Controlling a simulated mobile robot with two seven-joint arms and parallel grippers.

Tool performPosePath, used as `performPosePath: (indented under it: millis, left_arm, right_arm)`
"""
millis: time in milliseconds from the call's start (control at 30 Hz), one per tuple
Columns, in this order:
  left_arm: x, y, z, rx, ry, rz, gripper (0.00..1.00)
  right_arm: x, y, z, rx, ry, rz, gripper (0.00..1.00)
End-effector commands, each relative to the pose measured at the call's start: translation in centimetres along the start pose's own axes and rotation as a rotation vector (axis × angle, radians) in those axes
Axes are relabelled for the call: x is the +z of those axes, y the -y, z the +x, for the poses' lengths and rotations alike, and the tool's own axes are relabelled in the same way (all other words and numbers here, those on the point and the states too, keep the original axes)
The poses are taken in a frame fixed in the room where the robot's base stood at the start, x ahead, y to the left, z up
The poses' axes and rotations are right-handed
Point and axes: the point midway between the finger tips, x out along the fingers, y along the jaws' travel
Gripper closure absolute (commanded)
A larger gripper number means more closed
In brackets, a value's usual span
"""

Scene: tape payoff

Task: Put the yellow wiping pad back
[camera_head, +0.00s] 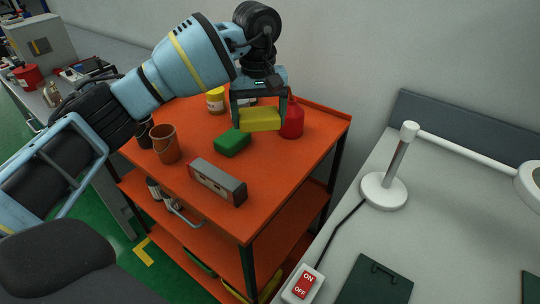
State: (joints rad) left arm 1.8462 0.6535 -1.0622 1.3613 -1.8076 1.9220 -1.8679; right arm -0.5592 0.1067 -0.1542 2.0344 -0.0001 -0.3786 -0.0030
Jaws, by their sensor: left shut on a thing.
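The yellow wiping pad (261,119) is a yellow block in the head view, over the orange cart (271,198). My left gripper (259,114) reaches down from above and is shut on the pad, with one finger at each end. I cannot tell whether the pad touches the cart top. A green block (232,142) lies on the cart just left of and nearer than the pad. My right gripper is not in view.
A red bottle (292,120) stands close right of the pad. A yellow-lidded jar (215,100), a brown bucket (165,144) and a grey-red box (217,182) are also on the cart. A white table with a lamp (384,189) and an on-off switch (303,285) is at right.

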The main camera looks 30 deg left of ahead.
Motion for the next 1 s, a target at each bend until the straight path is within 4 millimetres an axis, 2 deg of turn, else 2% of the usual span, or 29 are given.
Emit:
performPosePath:
  millis: [167,300,500,800,1000]
  left_arm:
    - [0.0,0.0,0.3,0.000,0.000,-0.001,0.44]
    - [0.0,0.1,2.5,-0.002,0.001,0.000,0.44]
    - [0.0,0.0,5.4,0.000,-0.001,0.000,0.44]
    - [0.0,0.0,6.4,0.000,-0.002,0.000,0.44]
    - [0.0,0.0,8.8,-0.002,0.000,0.001,0.44]
  right_arm:
    - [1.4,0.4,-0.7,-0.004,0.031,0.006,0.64]
    - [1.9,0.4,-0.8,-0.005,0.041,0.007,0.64]
    - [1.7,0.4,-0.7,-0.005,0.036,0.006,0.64]
    - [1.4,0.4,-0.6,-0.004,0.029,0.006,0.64]
    - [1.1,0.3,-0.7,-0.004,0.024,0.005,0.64]
